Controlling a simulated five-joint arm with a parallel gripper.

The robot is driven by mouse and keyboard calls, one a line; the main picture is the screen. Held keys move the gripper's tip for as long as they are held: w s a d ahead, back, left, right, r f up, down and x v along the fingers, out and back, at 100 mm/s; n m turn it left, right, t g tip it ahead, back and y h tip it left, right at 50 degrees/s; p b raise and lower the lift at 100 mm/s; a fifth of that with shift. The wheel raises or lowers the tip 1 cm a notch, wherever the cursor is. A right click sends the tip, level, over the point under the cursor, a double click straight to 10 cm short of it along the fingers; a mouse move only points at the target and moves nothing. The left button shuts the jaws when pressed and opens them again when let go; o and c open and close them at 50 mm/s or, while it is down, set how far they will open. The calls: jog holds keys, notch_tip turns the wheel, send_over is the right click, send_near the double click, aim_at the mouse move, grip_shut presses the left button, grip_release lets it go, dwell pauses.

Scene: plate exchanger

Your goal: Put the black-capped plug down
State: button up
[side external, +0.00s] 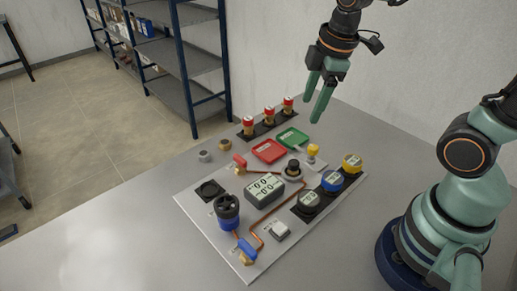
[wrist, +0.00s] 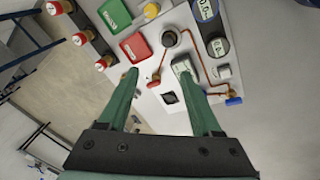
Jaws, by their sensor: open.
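A black-capped plug (side external: 293,167) stands upright in a round seat near the middle of the white panel (side external: 245,270). In the wrist view it shows from above as a dark round cap (wrist: 169,38). My gripper (side external: 312,106) is open and empty, high above the back of the panel and apart from everything on it.
A blue cylinder with a black top (side external: 227,208) stands at the panel's left. A display box (side external: 264,190), copper pipes, red and green trays (side external: 268,151), a yellow-topped plug (side external: 313,151) and round gauges (side external: 332,181) crowd the panel. Red-topped valves (side external: 269,115) stand behind. The table's front left is clear.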

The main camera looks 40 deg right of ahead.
jog(key=s+r+m+t, duration=0.1)
jog(key=m, duration=0.2)
jog(key=s+r+m+t, duration=0.1)
jog(key=m, duration=0.3)
jog(key=s+r+m, duration=0.1)
jog(key=r+m, duration=0.1)
jog(key=m, duration=0.2)
jog(key=shift+s+d+t, duration=0.15)
jog(key=shift+d+t, duration=0.05)
jog(key=shift+t, duration=0.2)
